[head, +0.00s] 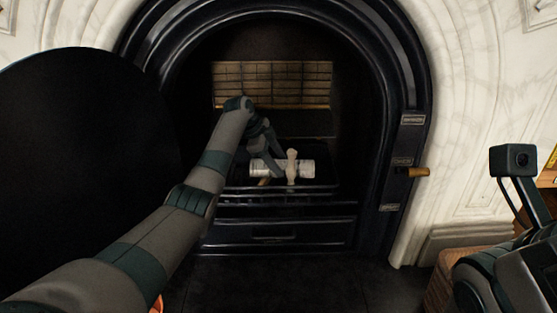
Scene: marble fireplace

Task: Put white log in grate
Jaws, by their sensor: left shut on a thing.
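The white log (307,169) lies level, left to right, inside the dark fireplace opening at the grate (325,190). My left arm reaches into the opening from the left. My left gripper (271,165) is at the log's left half and shut on it. The arm and gripper hide part of the log. A pale, bone-shaped stick (292,166) stands across the front of the log. I cannot tell whether the log rests on the grate or is held just above it. My right gripper does not show.
A lit brick back wall (272,82) is behind the grate. The black arch frames the opening, with a brass-coloured handle (417,172) and small label plates on its right side. A large round black panel (80,170) fills the left. A wooden box (450,270) stands at lower right.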

